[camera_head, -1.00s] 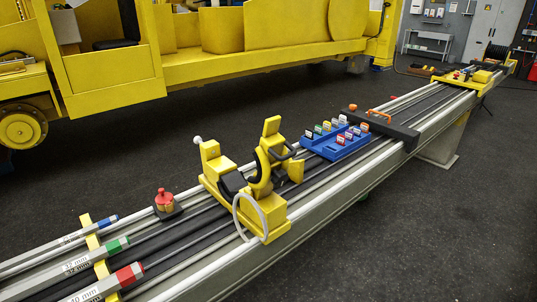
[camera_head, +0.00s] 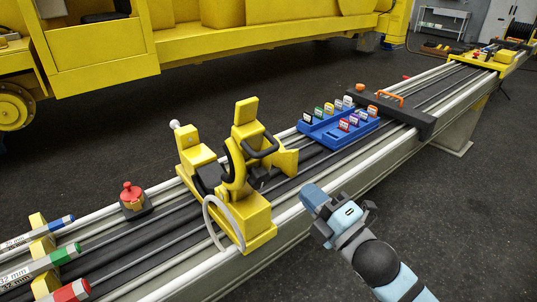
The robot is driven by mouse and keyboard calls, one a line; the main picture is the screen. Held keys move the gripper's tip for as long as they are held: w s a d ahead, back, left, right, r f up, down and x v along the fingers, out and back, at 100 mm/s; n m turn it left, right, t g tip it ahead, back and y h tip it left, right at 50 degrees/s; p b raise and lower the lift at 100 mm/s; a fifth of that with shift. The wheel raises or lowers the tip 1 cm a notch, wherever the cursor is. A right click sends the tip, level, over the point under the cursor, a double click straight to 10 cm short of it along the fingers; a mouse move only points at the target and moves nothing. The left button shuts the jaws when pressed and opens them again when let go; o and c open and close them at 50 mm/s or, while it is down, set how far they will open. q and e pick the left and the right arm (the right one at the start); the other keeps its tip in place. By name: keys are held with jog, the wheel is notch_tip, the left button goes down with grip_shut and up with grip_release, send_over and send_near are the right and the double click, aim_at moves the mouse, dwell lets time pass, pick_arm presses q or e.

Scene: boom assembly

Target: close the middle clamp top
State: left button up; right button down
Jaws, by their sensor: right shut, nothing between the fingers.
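The yellow middle clamp (camera_head: 258,222) sits on the long rail bench, near the centre of the view. Its yellow top (camera_head: 246,115) stands raised, with a black curved inner face and a black handle (camera_head: 262,146) on its right side. A pale grey hoop (camera_head: 220,222) is at the clamp's front. My right gripper (camera_head: 313,196) is in front of the bench's near edge, to the right of the clamp and apart from it in the picture. Its light blue fingers are shut and empty. My left gripper is not in view.
A blue tray (camera_head: 325,137) with several coloured tags lies right of the clamp, before a dark crossbar (camera_head: 417,120) with an orange handle. A red knob (camera_head: 131,193) and labelled tubes (camera_head: 40,264) are at left. A yellow vehicle (camera_head: 210,50) stands behind.

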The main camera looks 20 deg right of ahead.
aim_at(260, 143)
jog(key=p+x, duration=0.3)
jog(key=x, duration=0.9)
jog(key=shift+w+a+r, duration=0.2)
jog(key=shift+w, duration=0.1)
jog(key=shift+w+a, duration=0.2)
jog(key=shift+w, duration=0.3)
jog(key=shift+w, duration=0.15)
